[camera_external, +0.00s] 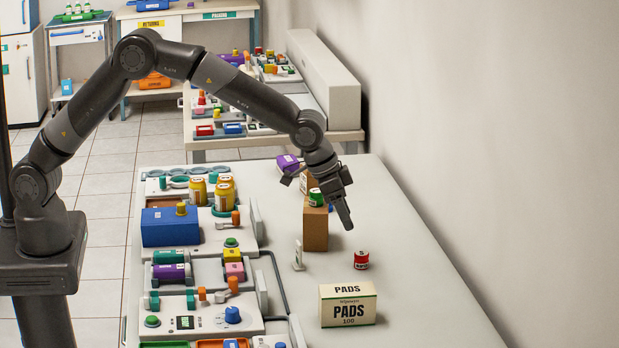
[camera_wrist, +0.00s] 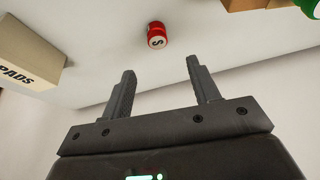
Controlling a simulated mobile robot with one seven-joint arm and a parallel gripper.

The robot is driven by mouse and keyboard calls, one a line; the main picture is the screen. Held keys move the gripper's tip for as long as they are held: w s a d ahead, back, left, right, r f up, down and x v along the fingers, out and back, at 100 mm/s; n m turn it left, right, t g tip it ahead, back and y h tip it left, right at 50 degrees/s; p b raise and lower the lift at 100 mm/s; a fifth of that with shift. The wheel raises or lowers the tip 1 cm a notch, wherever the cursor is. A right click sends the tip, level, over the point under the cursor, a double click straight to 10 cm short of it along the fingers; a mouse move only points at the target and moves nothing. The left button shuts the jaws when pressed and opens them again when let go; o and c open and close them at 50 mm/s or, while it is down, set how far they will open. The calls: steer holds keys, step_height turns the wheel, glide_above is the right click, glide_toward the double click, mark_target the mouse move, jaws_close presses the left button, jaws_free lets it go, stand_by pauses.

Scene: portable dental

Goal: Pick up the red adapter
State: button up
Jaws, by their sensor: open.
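The red adapter (camera_external: 361,260) is a small red cylinder with a white label, and it stands alone on the pale table. In the wrist view the red adapter (camera_wrist: 157,35) shows beyond and between the two fingers. My gripper (camera_external: 338,200) is open and empty, above the table and up and to the left of the adapter in the external view. In the wrist view my gripper (camera_wrist: 163,88) has its two dark fingers spread, apart from the adapter. Nothing hides the adapter.
A PADS box (camera_external: 348,306) stands in front of the adapter, and it also shows in the wrist view (camera_wrist: 30,55). A brown box (camera_external: 315,230) and a small white upright item (camera_external: 298,255) are to the left. Dental equipment (camera_external: 205,270) fills the table's left side. The right side is clear up to the wall.

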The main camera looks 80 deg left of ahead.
mark_target(362, 253)
steer(key=x, duration=1.1)
steer(key=shift+d+f, duration=0.15)
steer(key=shift+f, duration=0.05)
steer(key=shift+c, duration=0.2)
steer(key=c, duration=1)
